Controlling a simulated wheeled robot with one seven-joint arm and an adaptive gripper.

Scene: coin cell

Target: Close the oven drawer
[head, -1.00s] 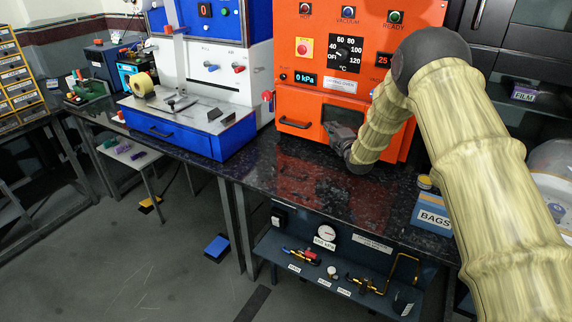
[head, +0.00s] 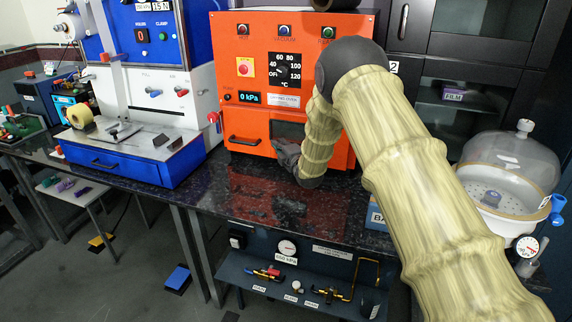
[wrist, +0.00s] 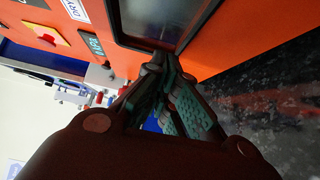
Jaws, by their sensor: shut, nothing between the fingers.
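The orange oven (head: 258,112) stands on the dark speckled counter. Its low front has a black bar handle (head: 245,141) at the left and a dark window (head: 290,129) beside it. The drawer front looks flush with the oven face, though my gripper and arm cover part of it. My gripper (head: 281,147) is shut and empty, low in front of the oven by the window. In the wrist view its fingertips (wrist: 163,64) are together close to the edge of the dark window (wrist: 165,18); I cannot tell whether they touch it.
A blue and white machine (head: 150,80) with a blue drawer (head: 118,163) stands left of the oven. A glass dome (head: 510,160) on a white base is at the right. A blue box (head: 378,214) sits partly behind my arm. The counter (head: 225,190) before the oven is clear.

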